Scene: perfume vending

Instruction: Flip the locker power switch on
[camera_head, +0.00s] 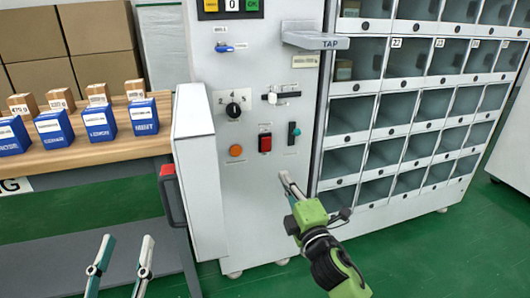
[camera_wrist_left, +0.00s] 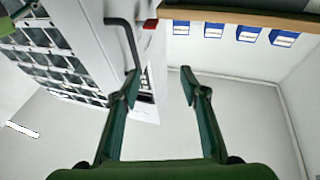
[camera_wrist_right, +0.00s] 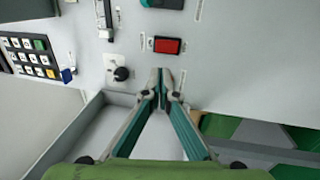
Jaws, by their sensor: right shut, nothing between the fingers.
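A red rocker switch (camera_head: 265,142) is set in the grey control panel (camera_head: 215,70) of the locker machine. Its label is too small to read, and I cannot tell which side is pressed. It also shows in the right wrist view (camera_wrist_right: 167,45), just beyond my right fingertips. My right gripper (camera_head: 287,178) is shut and empty, below and right of the red switch in the head view, apart from it. Its closed tips show in the right wrist view (camera_wrist_right: 162,75). My left gripper (camera_head: 122,240) is open and empty at the lower left, away from the panel.
Near the red switch are an orange button (camera_head: 236,150), a black knob (camera_head: 233,110), a white switch (camera_head: 281,97) and a teal lever (camera_head: 293,133). An open white door (camera_head: 197,175) juts out at the left. Locker compartments (camera_head: 355,117) stand right. Blue boxes (camera_head: 98,122) line a wooden table.

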